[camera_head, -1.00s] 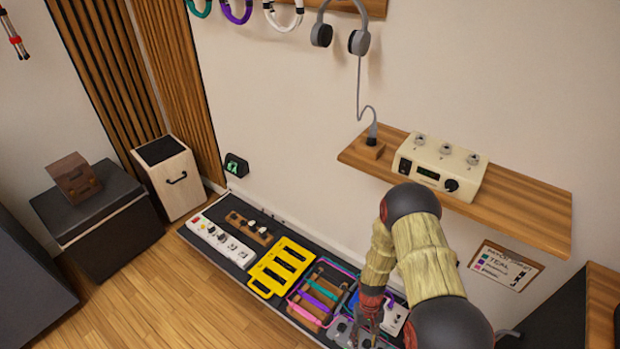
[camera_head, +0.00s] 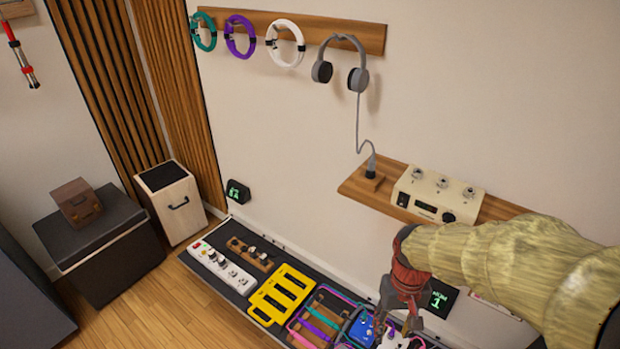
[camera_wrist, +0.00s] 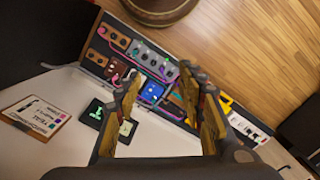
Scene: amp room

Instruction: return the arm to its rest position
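My arm, in a tan sleeve, reaches in from the right in the head view. My red and dark gripper (camera_head: 396,318) hangs from it, pointing down in front of the wall, over the right part of the pedal board (camera_head: 217,282). In the wrist view my gripper (camera_wrist: 161,76) has its two fingers spread apart. Nothing is held between them. The blue pedal (camera_wrist: 152,91) shows beyond the gap, apart from the fingers.
A wooden wall shelf (camera_head: 358,189) carries a cream headphone amp (camera_head: 437,193) close to my arm. Headphones (camera_head: 340,65) and coiled cables (camera_head: 240,37) hang above. A round wooden stool (camera_wrist: 158,8) shows in the wrist view. Floor (camera_head: 175,300) at left is clear.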

